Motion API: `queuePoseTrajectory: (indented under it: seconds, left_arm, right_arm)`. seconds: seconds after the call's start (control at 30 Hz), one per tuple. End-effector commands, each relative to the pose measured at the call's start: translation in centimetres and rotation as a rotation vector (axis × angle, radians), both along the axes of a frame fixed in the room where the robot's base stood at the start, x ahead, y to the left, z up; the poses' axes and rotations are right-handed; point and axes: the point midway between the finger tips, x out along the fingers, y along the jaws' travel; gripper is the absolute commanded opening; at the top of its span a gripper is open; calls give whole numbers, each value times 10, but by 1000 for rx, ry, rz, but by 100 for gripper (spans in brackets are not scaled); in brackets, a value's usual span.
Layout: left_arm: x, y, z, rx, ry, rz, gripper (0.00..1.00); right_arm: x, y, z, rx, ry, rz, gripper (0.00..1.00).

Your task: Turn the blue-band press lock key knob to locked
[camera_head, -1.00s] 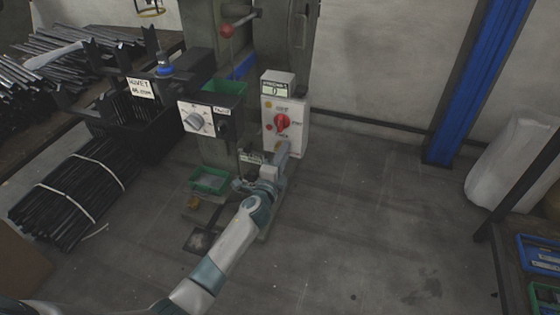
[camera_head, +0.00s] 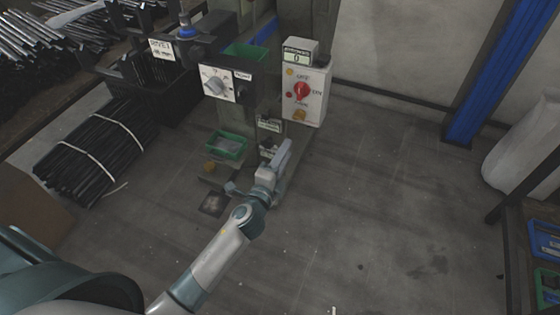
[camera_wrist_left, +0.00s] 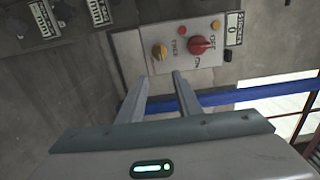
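A white control box (camera_head: 318,88) on the press carries a red knob (camera_head: 302,91) with an OFF label above it and an ON label at its right. A small yellow-brass knob (camera_head: 299,115) sits below the red one. I cannot tell for sure which is the lock key knob. My left gripper (camera_head: 283,153) is below the box, apart from it. In the left wrist view the left gripper (camera_wrist_left: 156,88) is open and empty, its fingers pointing towards the box, with the yellow-brass knob (camera_wrist_left: 160,52) beyond the fingertips and the red knob (camera_wrist_left: 200,45) further right. My right gripper is not in view.
A counter display (camera_head: 298,55) tops the box. A panel with a grey knob (camera_head: 213,86) is at its left. A green tray (camera_head: 227,145) lies lower left, with bundled black rods (camera_head: 95,150) beyond.

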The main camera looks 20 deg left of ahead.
Motion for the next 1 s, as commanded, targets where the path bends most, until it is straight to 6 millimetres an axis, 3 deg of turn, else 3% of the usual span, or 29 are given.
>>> queuePoseTrajectory:
  seconds: [0.1,0.3,1.0]
  left_arm:
    - [-17,1,-1,-1,1,0,31]
    - [-31,1,0,0,0,0,31]
    - [-36,3,-2,-17,7,7,31]
  right_arm:
    - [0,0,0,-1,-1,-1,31]
    - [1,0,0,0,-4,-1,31]
    - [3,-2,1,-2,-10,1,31]
